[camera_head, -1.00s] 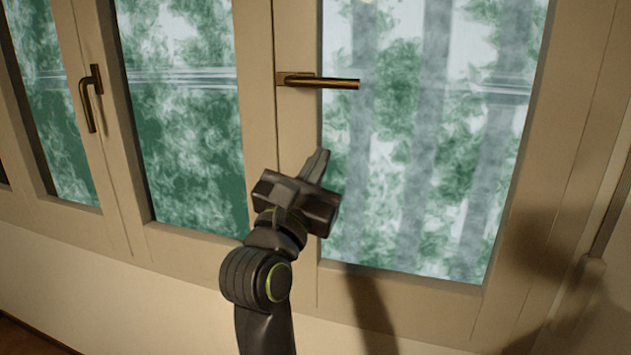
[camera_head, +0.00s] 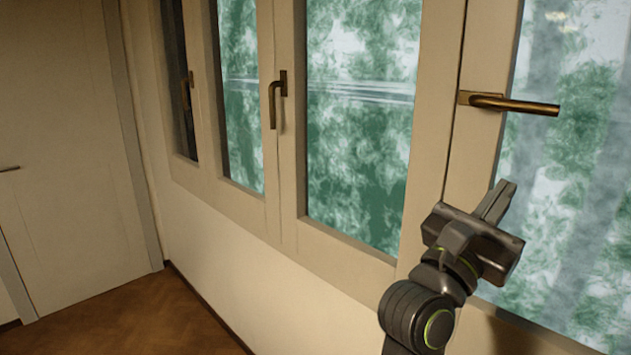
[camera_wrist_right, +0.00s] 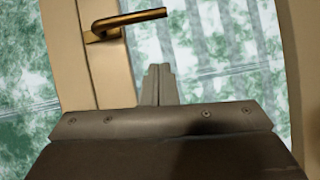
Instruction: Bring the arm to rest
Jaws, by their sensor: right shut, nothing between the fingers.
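My right gripper (camera_head: 497,203) is raised in front of the window at the right of the head view. Its fingers are shut together and empty, pointing up toward the glass. A brass window handle (camera_head: 508,103) lies horizontal above the fingers, apart from them in the picture. In the right wrist view, the shut fingers (camera_wrist_right: 158,84) show at the middle, with the same handle (camera_wrist_right: 125,22) above and to the left. My left gripper is in neither view.
Another window handle (camera_head: 275,98) points down on the middle frame. A pale door (camera_head: 70,150) stands at the left. The wooden floor (camera_head: 150,320) at the lower left is bare. The window wall runs close beside my right arm.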

